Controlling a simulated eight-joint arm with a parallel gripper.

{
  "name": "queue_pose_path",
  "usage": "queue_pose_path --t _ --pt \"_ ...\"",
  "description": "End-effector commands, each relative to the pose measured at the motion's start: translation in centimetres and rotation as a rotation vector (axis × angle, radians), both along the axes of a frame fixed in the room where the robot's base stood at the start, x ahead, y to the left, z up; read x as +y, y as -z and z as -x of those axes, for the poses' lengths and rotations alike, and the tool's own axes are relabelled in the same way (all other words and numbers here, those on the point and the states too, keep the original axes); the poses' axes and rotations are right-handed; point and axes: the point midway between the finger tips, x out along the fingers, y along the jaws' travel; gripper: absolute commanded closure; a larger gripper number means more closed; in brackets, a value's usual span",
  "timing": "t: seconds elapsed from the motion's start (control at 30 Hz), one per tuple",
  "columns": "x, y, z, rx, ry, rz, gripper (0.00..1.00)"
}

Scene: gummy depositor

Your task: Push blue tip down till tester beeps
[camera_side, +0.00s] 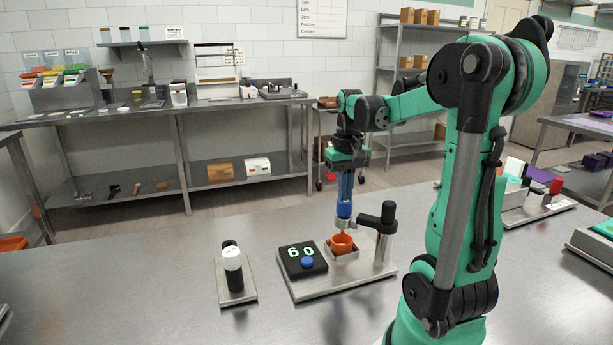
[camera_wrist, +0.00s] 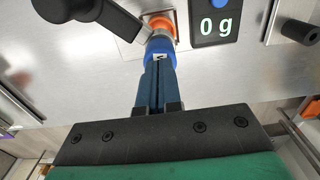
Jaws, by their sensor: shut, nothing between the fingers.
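The blue tip (camera_side: 344,209) sits atop a metal nozzle held by a side arm on the tester's black-topped post (camera_side: 387,222). It also shows in the wrist view (camera_wrist: 160,48). My gripper (camera_side: 344,198) points straight down, shut and empty, its fingertips right above the blue tip. The fingertips touch it or nearly so; I cannot tell which. The tester's black display (camera_side: 303,260) has a blue button and reads "0 g" in the wrist view (camera_wrist: 214,27).
A small stand with a white-capped black cylinder (camera_side: 233,270) is left of the tester. The steel table (camera_side: 150,300) is clear at the front left. Another metal stand with a red-topped part (camera_side: 555,187) is at the right. A back bench (camera_side: 160,113) stands apart.

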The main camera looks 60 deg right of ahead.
Motion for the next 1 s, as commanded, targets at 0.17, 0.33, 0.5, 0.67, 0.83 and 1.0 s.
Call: queue_pose_path --t 0.17,0.33,0.5,0.67,0.83,1.0 --pt "0.0 0.5 0.0 -0.001 0.0 0.001 1.0" --pt "0.0 0.5 0.0 -0.001 0.0 0.001 1.0" --pt "0.0 0.1 0.0 -0.001 0.0 0.001 1.0" --pt "0.0 -1.3 0.0 -0.001 0.0 0.001 1.0" --pt "0.0 -2.8 0.0 -0.001 0.0 0.001 1.0" --pt "0.0 -4.3 0.0 -0.001 0.0 0.001 1.0"
